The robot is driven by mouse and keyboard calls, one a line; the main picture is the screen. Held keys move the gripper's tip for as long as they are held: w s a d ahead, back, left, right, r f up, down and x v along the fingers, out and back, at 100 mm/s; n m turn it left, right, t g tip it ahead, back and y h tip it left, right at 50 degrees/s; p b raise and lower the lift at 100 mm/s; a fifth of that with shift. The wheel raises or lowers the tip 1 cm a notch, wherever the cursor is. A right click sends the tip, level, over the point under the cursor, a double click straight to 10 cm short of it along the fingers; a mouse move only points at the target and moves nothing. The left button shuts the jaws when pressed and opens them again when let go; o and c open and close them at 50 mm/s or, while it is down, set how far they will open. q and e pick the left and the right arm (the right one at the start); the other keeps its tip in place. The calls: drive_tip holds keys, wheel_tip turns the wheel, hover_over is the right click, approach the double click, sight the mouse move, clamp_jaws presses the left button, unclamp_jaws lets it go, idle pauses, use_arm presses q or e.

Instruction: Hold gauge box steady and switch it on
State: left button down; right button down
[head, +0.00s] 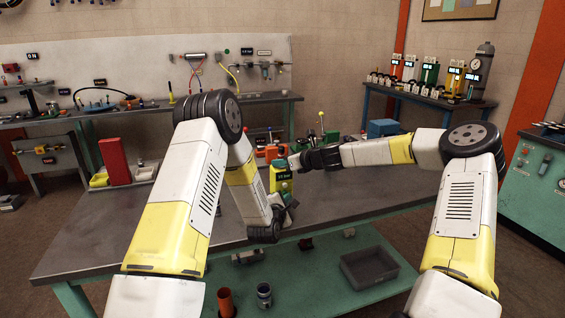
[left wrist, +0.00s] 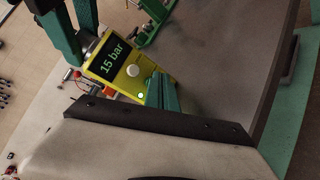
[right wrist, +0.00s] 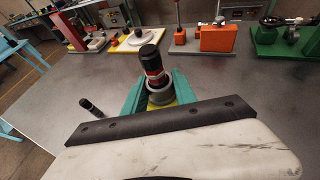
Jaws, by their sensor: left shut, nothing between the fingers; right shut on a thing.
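The gauge box (head: 281,182) is yellow and stands on the table, between my two grippers. My left gripper (head: 287,201) is shut and empty. Its green fingertips (left wrist: 160,92) are close to the box's face, beside the light; I cannot tell whether they touch.
A grey bin (head: 369,268) is on the lower shelf. The tabletop at right is clear.

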use_arm(q)
drive_tip(key=shift+s+d, duration=0.35)
drive_tip(key=shift+s, duration=0.6)
drive_tip(key=shift+s+d, duration=0.3)
drive_tip(key=shift+s, duration=0.7)
drive_tip(key=shift+s+d, duration=0.35)
drive_tip(key=shift+s, duration=0.6)
use_arm(e)
drive_tip(key=shift+d+f, duration=0.1)
drive_tip(key=c, duration=0.9)
unclamp_jaws()
